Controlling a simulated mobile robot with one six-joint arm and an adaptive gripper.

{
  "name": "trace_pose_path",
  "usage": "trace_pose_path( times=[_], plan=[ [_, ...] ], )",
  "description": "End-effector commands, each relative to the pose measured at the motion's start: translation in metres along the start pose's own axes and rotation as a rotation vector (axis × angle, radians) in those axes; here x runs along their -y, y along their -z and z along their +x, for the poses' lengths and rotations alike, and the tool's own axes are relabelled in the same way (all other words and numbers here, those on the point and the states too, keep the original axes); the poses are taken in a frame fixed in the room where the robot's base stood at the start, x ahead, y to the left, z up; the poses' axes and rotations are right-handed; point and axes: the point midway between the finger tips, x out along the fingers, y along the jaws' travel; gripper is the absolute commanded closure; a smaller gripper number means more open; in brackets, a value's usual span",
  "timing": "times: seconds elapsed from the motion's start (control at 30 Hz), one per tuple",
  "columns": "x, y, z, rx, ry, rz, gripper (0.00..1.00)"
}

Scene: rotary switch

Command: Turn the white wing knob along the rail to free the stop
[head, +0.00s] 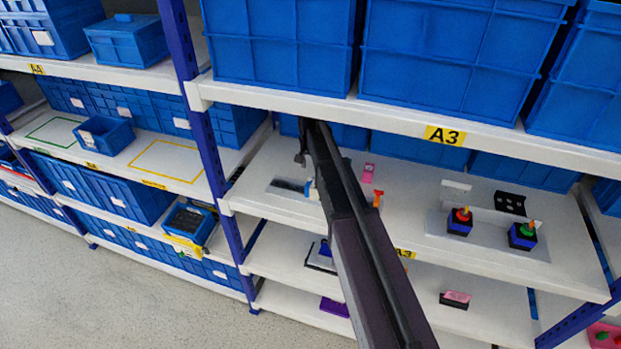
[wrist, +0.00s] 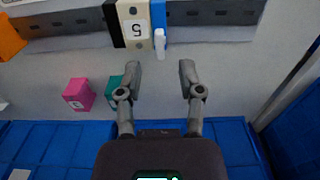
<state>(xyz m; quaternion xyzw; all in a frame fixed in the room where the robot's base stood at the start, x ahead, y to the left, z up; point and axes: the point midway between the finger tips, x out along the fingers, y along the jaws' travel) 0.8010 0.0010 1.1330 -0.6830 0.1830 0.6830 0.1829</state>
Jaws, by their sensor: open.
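The white wing knob (wrist: 160,42) sticks out from a blue block (wrist: 159,13) in the wrist view. Beside that block are a cream block marked 5 (wrist: 135,30) and a black block (wrist: 112,24), all on a grey rail (wrist: 215,33). My gripper (wrist: 160,68) is open and empty. Its fingertips lie either side of the knob's line, with the knob's near end just beyond them; I cannot tell the depth gap. In the head view the blue block (head: 309,187) shows at the rail's end beside my arm; the knob cannot be made out there.
A pink cube (wrist: 78,94) and a teal block (wrist: 116,90) stand near my left finger in the wrist view. An orange piece (wrist: 10,38) is at far left. Blue bins (wrist: 50,145) line one side. The head view shows two button boxes (head: 460,222) on the right shelf.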

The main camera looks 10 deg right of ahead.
Motion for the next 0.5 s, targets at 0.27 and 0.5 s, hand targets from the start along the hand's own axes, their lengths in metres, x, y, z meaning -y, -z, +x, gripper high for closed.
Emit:
trace_pose_path(
  times=[0.27,0.5],
  plan=[
    [0.000,0.000,0.025,0.000,0.000,0.000,0.51],
    [0.000,0.000,0.040,0.000,0.000,0.000,0.51]
  ],
)
